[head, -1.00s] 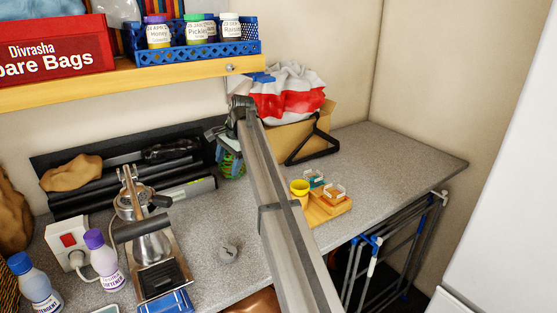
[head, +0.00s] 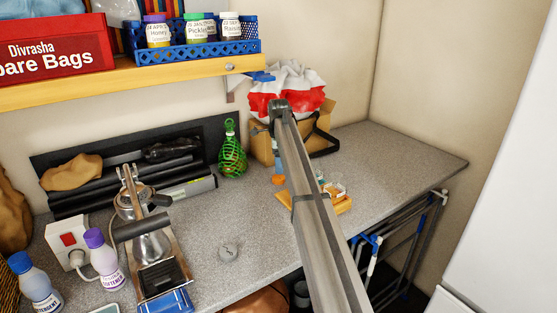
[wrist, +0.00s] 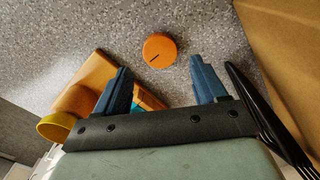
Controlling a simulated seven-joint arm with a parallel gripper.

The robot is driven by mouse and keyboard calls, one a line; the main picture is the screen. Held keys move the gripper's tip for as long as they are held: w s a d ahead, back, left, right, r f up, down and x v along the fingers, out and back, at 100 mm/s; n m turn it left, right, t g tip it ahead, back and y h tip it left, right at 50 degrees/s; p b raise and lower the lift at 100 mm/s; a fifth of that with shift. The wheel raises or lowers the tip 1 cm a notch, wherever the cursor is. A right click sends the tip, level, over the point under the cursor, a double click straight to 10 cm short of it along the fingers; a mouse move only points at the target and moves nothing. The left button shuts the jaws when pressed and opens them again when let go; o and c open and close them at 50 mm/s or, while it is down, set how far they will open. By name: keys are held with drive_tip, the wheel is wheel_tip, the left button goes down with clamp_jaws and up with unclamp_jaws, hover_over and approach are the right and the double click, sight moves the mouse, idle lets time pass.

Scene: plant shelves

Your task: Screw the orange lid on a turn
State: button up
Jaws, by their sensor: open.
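The orange lid (wrist: 159,49) shows from above in the wrist view as a round disc with a dark line on its top. It also shows as a small orange patch (head: 278,180) in the head view, just left of my arm. What is under the lid is hidden. My gripper (wrist: 158,72) is open and empty, its two blue fingers apart. In the wrist view the lid appears beyond the fingertips, between their lines, and apart from both. In the head view my arm hides most of the gripper.
A wooden board (wrist: 82,88) and a yellow cup (wrist: 56,127) lie left of the fingers in the wrist view. A cardboard box (head: 262,140) and a black hanger (wrist: 262,110) are close by.

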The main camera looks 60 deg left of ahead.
sight(279, 177)
drive_tip(key=shift+f, duration=2.8)
drive_tip(key=shift+c, duration=0.5)
clamp_jaws()
drive_tip(key=shift+r, duration=0.1)
drive_tip(key=shift+r, duration=1.7)
drive_tip(key=shift+r, duration=0.1)
